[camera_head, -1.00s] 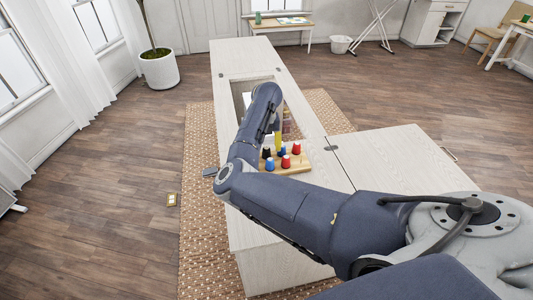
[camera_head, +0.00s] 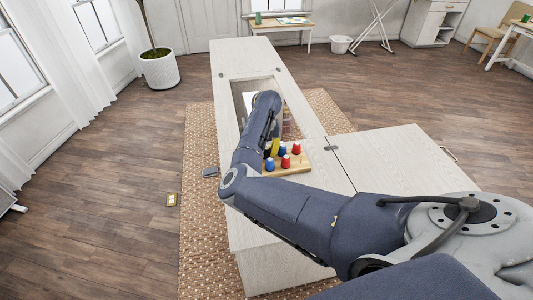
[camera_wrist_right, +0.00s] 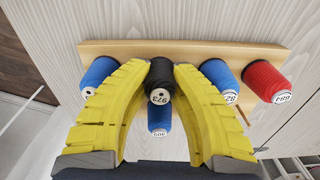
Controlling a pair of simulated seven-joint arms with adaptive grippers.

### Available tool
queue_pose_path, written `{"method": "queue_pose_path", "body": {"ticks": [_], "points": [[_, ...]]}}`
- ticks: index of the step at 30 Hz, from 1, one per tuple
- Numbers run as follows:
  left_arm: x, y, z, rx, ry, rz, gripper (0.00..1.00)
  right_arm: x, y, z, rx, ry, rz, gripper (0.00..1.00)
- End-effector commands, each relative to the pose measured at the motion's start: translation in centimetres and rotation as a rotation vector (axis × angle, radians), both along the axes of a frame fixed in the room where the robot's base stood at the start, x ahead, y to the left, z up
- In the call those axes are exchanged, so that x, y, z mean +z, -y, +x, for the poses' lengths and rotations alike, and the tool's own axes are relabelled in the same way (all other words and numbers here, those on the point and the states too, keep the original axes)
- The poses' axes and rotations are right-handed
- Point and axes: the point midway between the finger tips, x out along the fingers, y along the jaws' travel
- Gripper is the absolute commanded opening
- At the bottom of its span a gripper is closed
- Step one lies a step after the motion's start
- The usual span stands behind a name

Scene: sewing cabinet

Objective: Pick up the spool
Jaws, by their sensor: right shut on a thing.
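In the right wrist view, the black spool (camera_wrist_right: 160,79) stands between the yellow fingers of my right gripper (camera_wrist_right: 161,70), which are shut on its sides. Its round end with a white number label faces the camera. The spool is at the wooden rack (camera_wrist_right: 215,50); I cannot tell whether it is lifted off. In the head view, my right gripper (camera_head: 275,147) is low over the rack (camera_head: 296,168), and my arm hides part of it. My left gripper is in neither view.
Close beside the fingers are a blue spool (camera_wrist_right: 97,72) on the left, a blue spool (camera_wrist_right: 221,77) and a red spool (camera_wrist_right: 265,80) on the right, and another blue spool (camera_wrist_right: 159,118) below. The pale cabinet top (camera_head: 258,62) has an opening behind the rack.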

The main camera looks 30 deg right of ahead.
Motion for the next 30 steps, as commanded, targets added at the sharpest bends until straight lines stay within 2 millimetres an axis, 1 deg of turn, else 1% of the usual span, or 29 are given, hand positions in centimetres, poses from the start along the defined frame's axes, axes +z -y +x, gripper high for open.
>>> {"method": "queue_pose_path", "body": {"ticks": [11,17,23,30], "points": [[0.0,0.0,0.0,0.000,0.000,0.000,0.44,0.2,0.0,0.1,0.000,0.002,-0.001,0.05],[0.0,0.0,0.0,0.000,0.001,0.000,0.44,1.0,0.0,0.1,0.000,0.004,-0.002,0.05],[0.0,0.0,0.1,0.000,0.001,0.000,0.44,3.3,0.0,0.2,-0.002,0.005,-0.001,0.05],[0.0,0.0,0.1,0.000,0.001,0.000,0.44,7.4,0.0,0.2,0.000,0.006,-0.002,0.05]]}}
